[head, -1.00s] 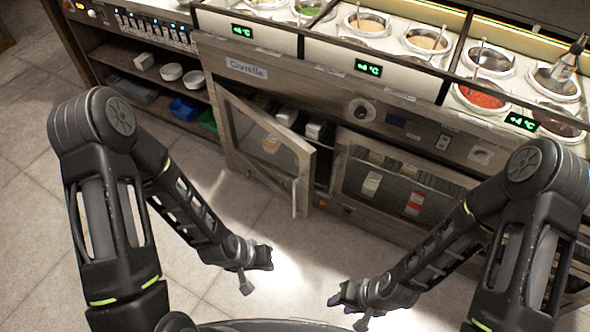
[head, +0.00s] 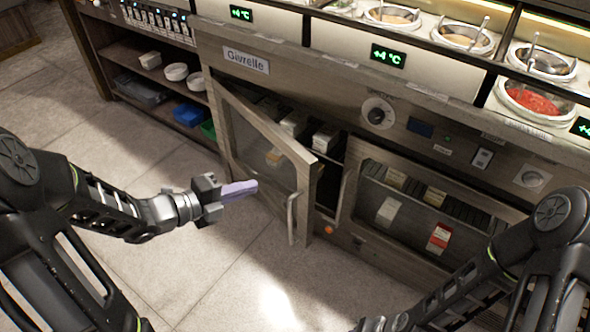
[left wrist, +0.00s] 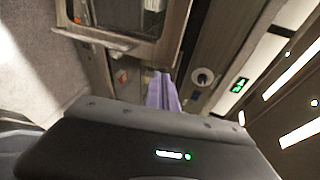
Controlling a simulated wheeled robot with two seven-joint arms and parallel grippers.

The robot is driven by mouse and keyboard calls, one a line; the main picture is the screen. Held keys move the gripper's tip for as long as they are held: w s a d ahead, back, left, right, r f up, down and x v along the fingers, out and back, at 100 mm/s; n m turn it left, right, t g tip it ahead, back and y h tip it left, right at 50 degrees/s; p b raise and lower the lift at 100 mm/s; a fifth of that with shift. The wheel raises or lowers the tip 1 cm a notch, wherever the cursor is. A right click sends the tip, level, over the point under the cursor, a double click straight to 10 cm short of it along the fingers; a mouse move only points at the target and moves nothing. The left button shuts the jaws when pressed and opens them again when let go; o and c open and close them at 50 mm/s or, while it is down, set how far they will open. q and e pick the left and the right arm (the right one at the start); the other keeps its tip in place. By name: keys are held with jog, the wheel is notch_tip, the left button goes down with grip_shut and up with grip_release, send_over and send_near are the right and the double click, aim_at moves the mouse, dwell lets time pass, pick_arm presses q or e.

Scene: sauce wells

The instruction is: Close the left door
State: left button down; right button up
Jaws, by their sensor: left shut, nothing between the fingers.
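The left door (head: 262,152) of the steel counter is a framed glass panel, hinged on its left side and standing partly open. Its vertical handle (head: 291,218) is on the free right edge. Cartons (head: 294,124) show in the opening behind it. My left gripper (head: 250,188) is shut and empty, in front of the door and left of the handle in the head view. Whether it touches the glass is not clear. In the left wrist view its purple fingers (left wrist: 162,92) are together. My right gripper (head: 372,326) is at the bottom edge, its fingers cut off.
The right door (head: 415,207) is closed, with cartons behind its glass. Open shelves with bowls (head: 176,72) and a blue bin (head: 188,114) stand left of the door. Sauce wells (head: 465,38) line the counter top. The floor (head: 225,265) before the door is clear.

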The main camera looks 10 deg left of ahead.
pick_arm(q)
jog(key=shift+f, duration=0.1)
jog(key=b, duration=0.4)
send_near(303, 167)
jog(key=x, duration=0.5)
jog(key=shift+s+d+f, duration=0.1)
jog(key=shift+f, duration=0.1)
jog(key=shift+w+d+r, duration=0.1)
jog(key=shift+w+d, duration=0.35)
jog(key=shift+w, duration=0.15)
